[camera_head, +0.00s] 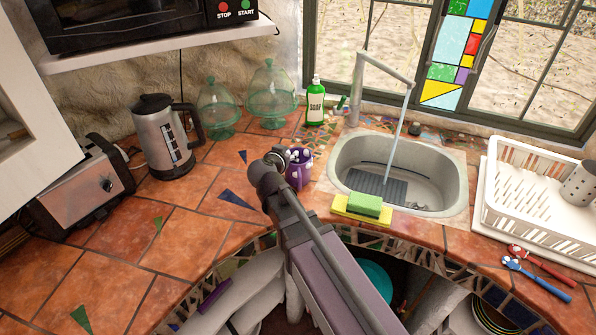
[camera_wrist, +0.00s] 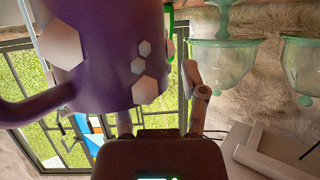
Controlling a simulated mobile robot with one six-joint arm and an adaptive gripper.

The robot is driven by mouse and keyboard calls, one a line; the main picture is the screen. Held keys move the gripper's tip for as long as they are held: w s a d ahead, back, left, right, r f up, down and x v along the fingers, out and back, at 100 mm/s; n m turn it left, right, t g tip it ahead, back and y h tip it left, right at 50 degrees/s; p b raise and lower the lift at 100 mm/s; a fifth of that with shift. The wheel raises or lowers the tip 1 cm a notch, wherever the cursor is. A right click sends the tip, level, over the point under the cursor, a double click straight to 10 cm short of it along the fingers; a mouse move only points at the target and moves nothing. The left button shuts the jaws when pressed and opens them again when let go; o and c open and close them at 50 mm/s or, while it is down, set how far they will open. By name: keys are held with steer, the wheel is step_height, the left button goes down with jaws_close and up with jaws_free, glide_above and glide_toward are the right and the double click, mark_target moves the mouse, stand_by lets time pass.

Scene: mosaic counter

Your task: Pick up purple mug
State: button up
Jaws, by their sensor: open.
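The purple mug (camera_head: 301,172) with white hexagon spots stands on the tiled counter, left of the sink. It fills the upper left of the wrist view (camera_wrist: 105,55), upside down and large, with its handle at the left. My gripper (camera_head: 276,156) is beside the mug in the head view and partly overlaps its left side. In the wrist view my gripper (camera_wrist: 160,104) is open; one finger shows right of the mug and the mug partly hides the other. I cannot tell whether a finger touches the mug.
A steel sink (camera_head: 456,200) with running water lies to the right, with a sponge (camera_head: 364,204) at its near edge. A green soap bottle (camera_head: 315,103) and glass domes (camera_head: 270,92) stand behind. A kettle (camera_head: 163,138) and toaster (camera_head: 85,190) stand left; tiles between are clear.

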jaws_close()
steer(key=shift+r, duration=0.2)
